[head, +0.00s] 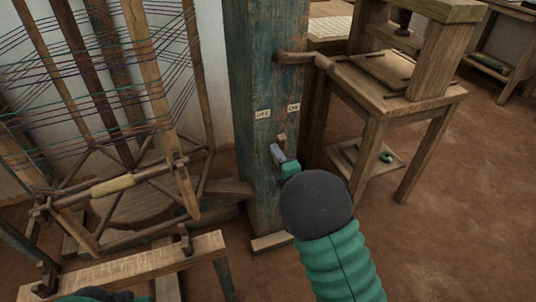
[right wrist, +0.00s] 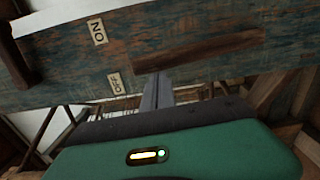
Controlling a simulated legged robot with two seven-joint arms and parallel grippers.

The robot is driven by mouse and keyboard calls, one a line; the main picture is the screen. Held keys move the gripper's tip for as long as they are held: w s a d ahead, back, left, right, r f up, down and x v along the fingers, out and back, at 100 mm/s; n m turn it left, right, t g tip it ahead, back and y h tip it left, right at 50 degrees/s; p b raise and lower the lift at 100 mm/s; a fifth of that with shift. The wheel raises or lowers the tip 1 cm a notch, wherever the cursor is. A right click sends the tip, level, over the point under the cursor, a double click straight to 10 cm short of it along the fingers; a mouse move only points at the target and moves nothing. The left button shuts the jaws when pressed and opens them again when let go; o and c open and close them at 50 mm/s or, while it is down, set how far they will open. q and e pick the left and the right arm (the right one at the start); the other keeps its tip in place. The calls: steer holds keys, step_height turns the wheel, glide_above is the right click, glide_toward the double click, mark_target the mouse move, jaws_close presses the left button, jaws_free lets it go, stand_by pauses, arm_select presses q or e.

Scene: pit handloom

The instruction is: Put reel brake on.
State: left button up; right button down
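The blue-green wooden post (head: 256,60) carries an OFF label (head: 262,114) on the left and an ON label (head: 294,108) on the right. Below them is a wooden lever, apparently the reel brake, whose upper end (head: 281,140) shows in the head view. In the right wrist view the lever (right wrist: 205,48) slants across the post, its label-side end towards OFF. My right gripper (head: 278,154) has its fingers together, also in the right wrist view (right wrist: 157,82), on the OFF side of the lever; contact is unclear. Green parts of my left arm show at the bottom left; its fingertips are hidden.
A wooden handle (head: 300,58) sticks out from the post above the labels. The thread reel (head: 115,90) stands left of the post, above a wooden beam (head: 150,264). A wooden stand (head: 395,90) is at the right. The floor (head: 450,220) at the lower right is clear.

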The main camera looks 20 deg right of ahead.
steer(key=d+m, duration=0.2)
steer(key=d, duration=0.3)
steer(key=shift+d+r, duration=0.1)
steer(key=shift+d, duration=0.2)
steer(key=shift+d+m, duration=0.25)
steer(key=shift+m, duration=0.05)
steer(key=shift+w+a+p, duration=0.1)
steer(key=shift+p, duration=0.2)
